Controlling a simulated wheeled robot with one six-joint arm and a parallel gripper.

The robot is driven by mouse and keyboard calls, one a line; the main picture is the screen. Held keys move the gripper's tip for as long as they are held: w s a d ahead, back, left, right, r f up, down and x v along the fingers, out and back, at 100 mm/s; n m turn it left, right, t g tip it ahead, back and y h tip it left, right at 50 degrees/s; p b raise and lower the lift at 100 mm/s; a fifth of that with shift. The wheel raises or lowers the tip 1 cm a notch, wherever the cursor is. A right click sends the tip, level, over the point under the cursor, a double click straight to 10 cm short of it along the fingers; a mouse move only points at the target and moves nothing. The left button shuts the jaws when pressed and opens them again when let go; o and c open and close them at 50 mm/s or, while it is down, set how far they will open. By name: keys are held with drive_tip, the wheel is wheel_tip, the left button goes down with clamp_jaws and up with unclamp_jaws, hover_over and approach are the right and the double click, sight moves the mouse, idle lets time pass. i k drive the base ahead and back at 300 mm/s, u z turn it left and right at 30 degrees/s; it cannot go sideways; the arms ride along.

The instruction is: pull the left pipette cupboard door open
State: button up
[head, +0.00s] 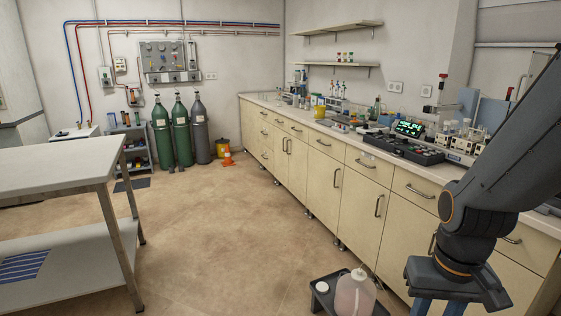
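A long row of cream cupboards with drawers above runs under the white bench along the right wall. All the doors in view look shut. A pair of doors with two upright handles side by side is in the middle of the row; its left door (280,158) and right door (297,168) are flush. No label shows which cupboard is the pipette one, so I cannot be sure this pair is it. My gripper (440,306) points down at the lower right, well short of that pair. Its fingertips are cut off by the bottom edge, and it touches no handle that I can see.
A low dark stand with a pinkish jug (355,294) is on the floor left of my gripper. A steel-legged table (60,165) stands at left. The middle floor is clear.

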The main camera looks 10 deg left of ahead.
sight(280, 138)
drive_tip(key=k, duration=0.6)
drive_tip(key=u, duration=0.55)
drive_tip(key=i, duration=1.5)
drive_tip(key=u, duration=0.75)
drive_tip(key=i, duration=3.5)
drive_tip(key=z, duration=0.8)
drive_tip(key=i, duration=1.55)
drive_tip(key=z, duration=0.6)
